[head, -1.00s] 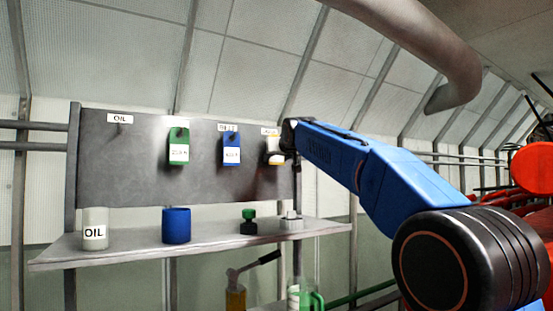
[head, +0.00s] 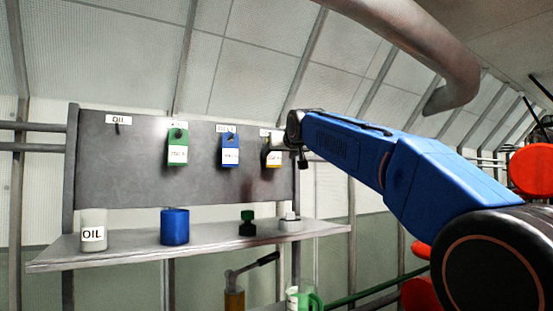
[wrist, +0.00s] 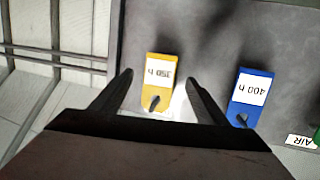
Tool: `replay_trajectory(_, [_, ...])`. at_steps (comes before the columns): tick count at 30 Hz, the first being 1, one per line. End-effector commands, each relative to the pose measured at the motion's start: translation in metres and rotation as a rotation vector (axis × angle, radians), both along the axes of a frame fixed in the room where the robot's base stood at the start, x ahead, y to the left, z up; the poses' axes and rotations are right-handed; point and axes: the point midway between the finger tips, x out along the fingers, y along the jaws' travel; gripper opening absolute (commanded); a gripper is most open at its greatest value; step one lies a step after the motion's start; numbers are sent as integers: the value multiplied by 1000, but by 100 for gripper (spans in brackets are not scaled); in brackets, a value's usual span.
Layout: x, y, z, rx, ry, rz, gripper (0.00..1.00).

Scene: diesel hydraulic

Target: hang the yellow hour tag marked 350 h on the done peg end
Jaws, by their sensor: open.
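The yellow tag marked 350 h (wrist: 171,88) hangs on the grey board, and it also shows at the board's right end in the head view (head: 273,159). In the wrist view it appears upside down, its hole end toward me. My gripper (wrist: 159,77) is open, with one finger on each side of the tag and visible gaps to both. In the head view my gripper (head: 302,158) is at the board's right end, just right of the tag. I cannot tell which peg end is the done one.
A blue tag marked 400 h (wrist: 250,96) hangs beside the yellow one. A green tag (head: 177,148) hangs further left. The peg under the OIL label (head: 118,123) is bare. A shelf (head: 130,248) below holds an OIL can (head: 93,231) and a blue cup (head: 174,227).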

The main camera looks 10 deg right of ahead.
Motion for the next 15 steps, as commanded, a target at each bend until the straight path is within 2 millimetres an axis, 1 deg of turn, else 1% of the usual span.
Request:
replay_trajectory(1, [-11, 0, 3, 0, -2, 1, 68])
replay_trajectory(9, [-61, -3, 13, 1, -2, 1, 68])
replay_trajectory(15, [-93, -5, 20, 0, -1, 1, 68])
